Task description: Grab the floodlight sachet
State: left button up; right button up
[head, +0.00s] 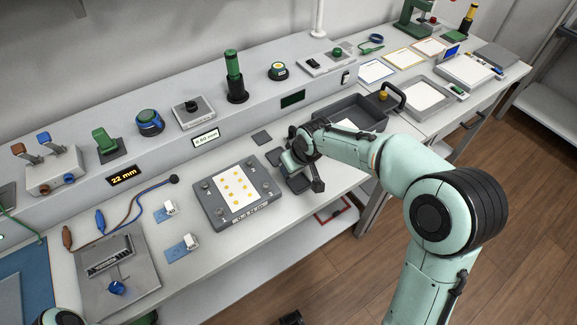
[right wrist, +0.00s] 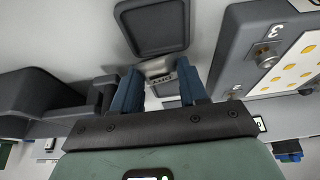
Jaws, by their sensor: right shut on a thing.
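My right gripper (right wrist: 166,86) shows in the right wrist view with its two blue fingers close together. It is shut on a small pale packet with dark lettering, seemingly the floodlight sachet (right wrist: 158,70). Most of the packet is hidden between the fingers. In the head view my right arm reaches in from the right. Its gripper is over the bench, just right of the LED panel (head: 238,190), and the packet cannot be made out there. My left gripper is not in view; only a bit of my left arm shows at the bottom left corner.
Small dark trays (right wrist: 153,25) lie by the gripper. A dark grey bin (head: 345,113) stands just behind my right wrist. The raised back ledge carries several switches and lamps. Two blue cards (head: 177,251) lie left of the panel. The bench's front edge is close.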

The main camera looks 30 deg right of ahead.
jog(key=shift+o, duration=0.2)
jog(key=shift+s+a+f, duration=0.1)
jog(key=shift+a+f, duration=0.05)
jog(key=shift+a, duration=0.3)
